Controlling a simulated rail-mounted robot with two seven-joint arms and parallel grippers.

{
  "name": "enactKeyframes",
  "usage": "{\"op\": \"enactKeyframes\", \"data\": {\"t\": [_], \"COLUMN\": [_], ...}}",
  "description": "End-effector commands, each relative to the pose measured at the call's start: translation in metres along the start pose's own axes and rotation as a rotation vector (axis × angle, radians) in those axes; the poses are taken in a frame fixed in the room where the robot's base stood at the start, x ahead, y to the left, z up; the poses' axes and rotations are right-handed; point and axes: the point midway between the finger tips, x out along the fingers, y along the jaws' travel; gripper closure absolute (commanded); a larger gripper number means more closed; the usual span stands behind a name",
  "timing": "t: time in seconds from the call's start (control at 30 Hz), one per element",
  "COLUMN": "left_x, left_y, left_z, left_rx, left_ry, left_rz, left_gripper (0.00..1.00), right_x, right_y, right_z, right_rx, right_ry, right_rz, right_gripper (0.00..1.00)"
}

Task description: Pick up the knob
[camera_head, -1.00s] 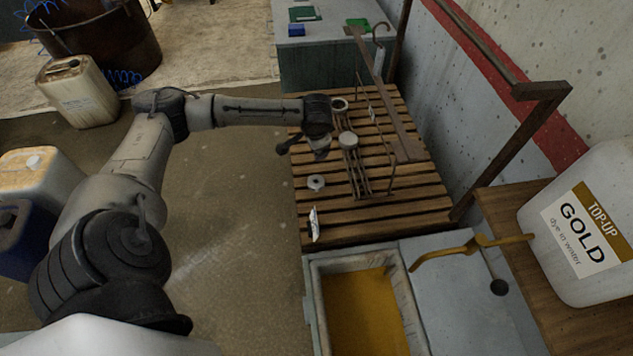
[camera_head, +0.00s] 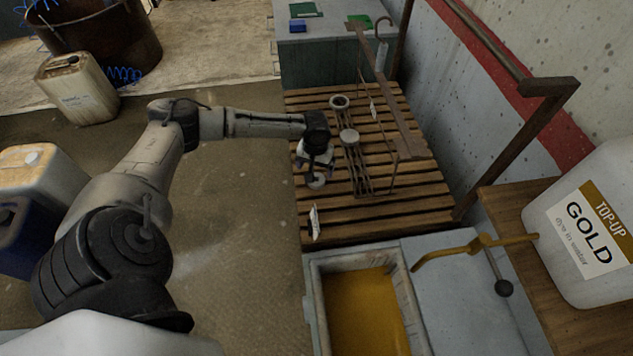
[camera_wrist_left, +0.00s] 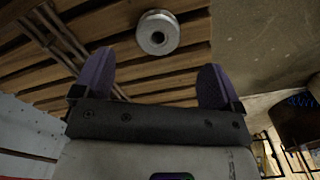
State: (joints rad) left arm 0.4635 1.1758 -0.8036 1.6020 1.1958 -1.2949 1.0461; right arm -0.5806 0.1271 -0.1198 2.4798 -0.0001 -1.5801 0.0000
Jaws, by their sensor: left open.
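The knob (camera_head: 316,182) is a small, pale grey, round piece with a dark hole in its centre, lying on the wooden slats. It also shows in the left wrist view (camera_wrist_left: 158,33), just beyond the fingertips. My left gripper (camera_head: 317,168) is over the knob's near surroundings in the head view and partly overlaps it. In the wrist view my left gripper (camera_wrist_left: 156,70) has its two purple fingers spread wide with nothing between them. The knob sits ahead of the gap, roughly centred on it and apart from both fingers. My right gripper is not in view.
The slatted pallet (camera_head: 410,196) also bears a metal rack (camera_head: 357,165) with round pieces, close right of the gripper, and a white tag (camera_head: 314,222). A trough of yellow liquid (camera_head: 365,315) stands in front. A metal frame (camera_head: 520,130) rises at right.

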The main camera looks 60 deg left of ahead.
Motion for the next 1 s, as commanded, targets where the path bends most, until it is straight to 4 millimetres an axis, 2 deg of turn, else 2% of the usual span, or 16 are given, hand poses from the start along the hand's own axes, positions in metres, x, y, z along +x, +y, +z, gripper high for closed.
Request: {"op": "enactKeyframes", "data": {"t": [0.1,0.43,0.8,1.0], "left_x": [0.011,0.025,0.067,0.067], "left_y": [0.000,0.001,0.002,0.001], "left_z": [0.000,0.000,-0.002,-0.002], "left_rx": [0.000,0.002,0.001,0.002], "left_ry": [0.000,-0.001,0.001,0.001], "left_rz": [0.000,0.000,-0.001,-0.001], "left_gripper": [0.09,0.09,0.09,0.09], "right_x": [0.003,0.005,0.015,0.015], "right_y": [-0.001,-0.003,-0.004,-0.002], "right_z": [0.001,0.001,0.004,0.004], "right_rx": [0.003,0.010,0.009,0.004], "right_ry": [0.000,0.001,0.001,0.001], "right_rz": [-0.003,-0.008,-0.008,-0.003], "right_gripper": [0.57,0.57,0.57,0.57]}}
